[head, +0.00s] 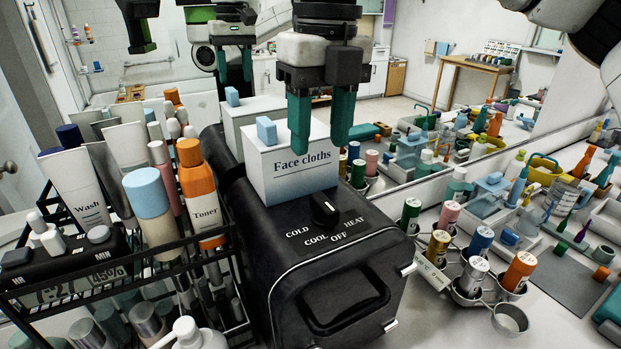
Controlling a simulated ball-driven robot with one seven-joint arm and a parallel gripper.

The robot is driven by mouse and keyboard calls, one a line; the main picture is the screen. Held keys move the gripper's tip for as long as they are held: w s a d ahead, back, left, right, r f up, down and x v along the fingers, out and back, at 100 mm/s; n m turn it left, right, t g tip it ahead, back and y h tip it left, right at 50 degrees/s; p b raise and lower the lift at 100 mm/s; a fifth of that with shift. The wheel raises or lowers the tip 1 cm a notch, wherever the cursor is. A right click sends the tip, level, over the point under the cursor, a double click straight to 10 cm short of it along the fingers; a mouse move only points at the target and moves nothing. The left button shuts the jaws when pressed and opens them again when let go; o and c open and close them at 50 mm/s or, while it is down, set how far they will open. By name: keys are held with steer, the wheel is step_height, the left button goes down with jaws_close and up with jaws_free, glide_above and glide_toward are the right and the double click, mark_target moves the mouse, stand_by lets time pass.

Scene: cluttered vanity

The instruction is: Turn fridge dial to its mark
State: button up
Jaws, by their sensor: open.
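The fridge dial (324,208) is a small black knob on the sloping top of the black mini fridge (262,240). White words COLD, COOL, OFF and HEAT are printed around it. A small pale line shows on the knob, but I cannot tell for certain which word it points at. My gripper (320,146) has two teal fingers pointing down, apart and empty. It hangs above the dial and in front of the Face cloths box, not touching the dial.
The white Face cloths box (292,170) stands on the fridge right behind the dial, with a blue block (266,130) on top. A black wire rack (130,272) of bottles crowds the left. Coloured cans (473,274) stand in a holder to the right.

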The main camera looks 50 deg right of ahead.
mark_target(325, 201)
steer(key=shift+h, duration=0.3)
steer(key=f, duration=0.3)
steer(key=f+p, duration=0.1)
steer(key=f, duration=0.3)
steer(key=d+f, duration=0.1)
steer(key=f, duration=0.2)
steer(key=shift+s+f, duration=0.1)
steer(key=shift+f, duration=0.3)
jaws_close()
